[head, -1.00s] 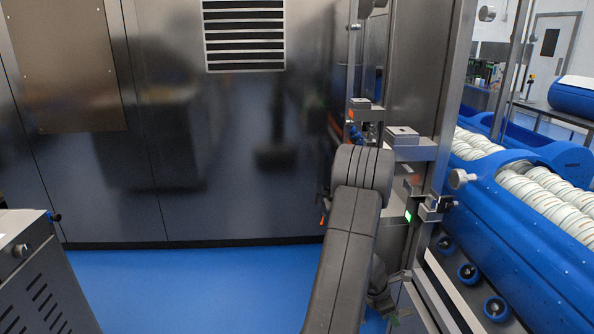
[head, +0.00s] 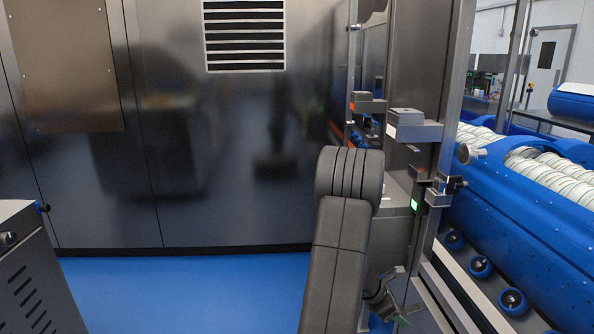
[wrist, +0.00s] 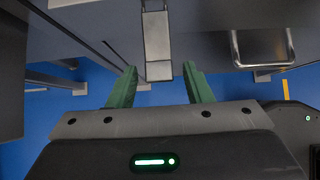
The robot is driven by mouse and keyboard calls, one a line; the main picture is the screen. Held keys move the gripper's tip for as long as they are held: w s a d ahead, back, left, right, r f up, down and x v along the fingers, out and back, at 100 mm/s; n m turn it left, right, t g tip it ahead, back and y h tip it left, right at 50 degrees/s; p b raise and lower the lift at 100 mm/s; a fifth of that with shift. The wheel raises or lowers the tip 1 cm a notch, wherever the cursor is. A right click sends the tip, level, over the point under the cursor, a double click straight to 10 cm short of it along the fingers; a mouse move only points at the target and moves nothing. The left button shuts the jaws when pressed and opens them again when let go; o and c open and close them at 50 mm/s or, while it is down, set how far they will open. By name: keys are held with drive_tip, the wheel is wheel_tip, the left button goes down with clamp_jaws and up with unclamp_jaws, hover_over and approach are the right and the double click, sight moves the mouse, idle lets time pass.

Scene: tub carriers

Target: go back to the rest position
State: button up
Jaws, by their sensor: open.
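My gripper (wrist: 160,88) shows in the wrist view with its two green fingers apart and nothing between them. Beyond the fingertips are a pale metal bar and the blue floor (wrist: 75,125). In the head view my gripper (head: 398,300) is small and partly hidden behind my grey arm, low beside the metal machine frame. I cannot tell from that view how far it is from the frame.
A steel cabinet wall (head: 230,160) fills the back left. A slotted metal unit (head: 35,275) stands at the lower left. The machine frame (head: 425,100) and a blue carrier (head: 500,210) with stacked white tubs are on the right. Blue floor (head: 190,290) is clear between them.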

drive_tip(key=shift+d+f+h+b, duration=0.1)
drive_tip(key=shift+f+h+b, duration=0.25)
drive_tip(key=shift+h+b, duration=0.7)
drive_tip(key=shift+y, duration=0.35)
